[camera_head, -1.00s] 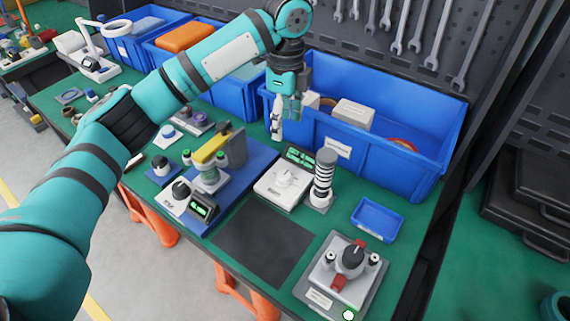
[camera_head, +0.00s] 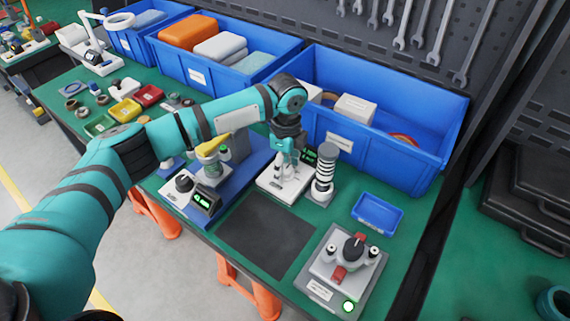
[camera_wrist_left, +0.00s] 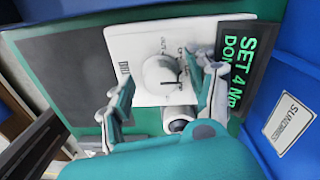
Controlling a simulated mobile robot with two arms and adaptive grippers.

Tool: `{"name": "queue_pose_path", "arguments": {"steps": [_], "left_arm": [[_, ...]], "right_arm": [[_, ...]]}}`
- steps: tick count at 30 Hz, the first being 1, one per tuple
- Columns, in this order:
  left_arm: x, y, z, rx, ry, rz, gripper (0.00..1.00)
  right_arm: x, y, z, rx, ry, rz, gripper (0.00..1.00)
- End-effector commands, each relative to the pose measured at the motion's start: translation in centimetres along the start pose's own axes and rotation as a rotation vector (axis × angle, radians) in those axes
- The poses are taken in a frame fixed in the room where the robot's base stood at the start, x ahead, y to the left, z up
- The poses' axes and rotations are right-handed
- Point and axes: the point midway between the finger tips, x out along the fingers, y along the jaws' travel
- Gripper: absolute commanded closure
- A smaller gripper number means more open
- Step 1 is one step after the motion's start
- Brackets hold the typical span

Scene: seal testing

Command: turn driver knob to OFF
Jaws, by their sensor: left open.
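The driver unit (camera_head: 291,193) is a white box on the green bench, left of a banded cylinder. Its round white knob (camera_wrist_left: 162,72) shows in the wrist view, with a dark pointer mark and small labels around it. I cannot read which label the mark points at. The display (camera_wrist_left: 246,62) shows green text beginning "SET 4". My left gripper (camera_head: 284,163) is over the unit and partly hides the knob in the head view. In the wrist view its open fingers (camera_wrist_left: 160,98) stand on either side of the knob; contact is unclear. My right gripper is not in view.
The banded black and white cylinder (camera_head: 325,170) stands close to the right of the unit. A large blue bin (camera_head: 385,152) is behind. A blue rig (camera_head: 235,180) is to the left. A dark mat (camera_head: 265,235) in front is bare.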

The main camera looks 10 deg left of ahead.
Motion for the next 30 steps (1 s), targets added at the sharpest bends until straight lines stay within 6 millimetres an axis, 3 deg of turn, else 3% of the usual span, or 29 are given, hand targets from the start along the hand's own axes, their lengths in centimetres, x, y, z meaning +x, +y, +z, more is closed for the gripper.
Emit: {"name": "queue_pose_path", "arguments": {"steps": [6,19,30], "left_arm": [[0.1,0.0,0.0,0.0,0.0,0.0,0.41],[0.0,0.0,0.0,0.0,0.0,0.0,0.97],[-0.4,0.1,-0.1,-0.075,0.004,0.003,0.97]], "right_arm": [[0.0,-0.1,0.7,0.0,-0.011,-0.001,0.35],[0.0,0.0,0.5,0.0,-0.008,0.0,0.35],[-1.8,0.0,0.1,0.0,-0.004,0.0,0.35]]}}
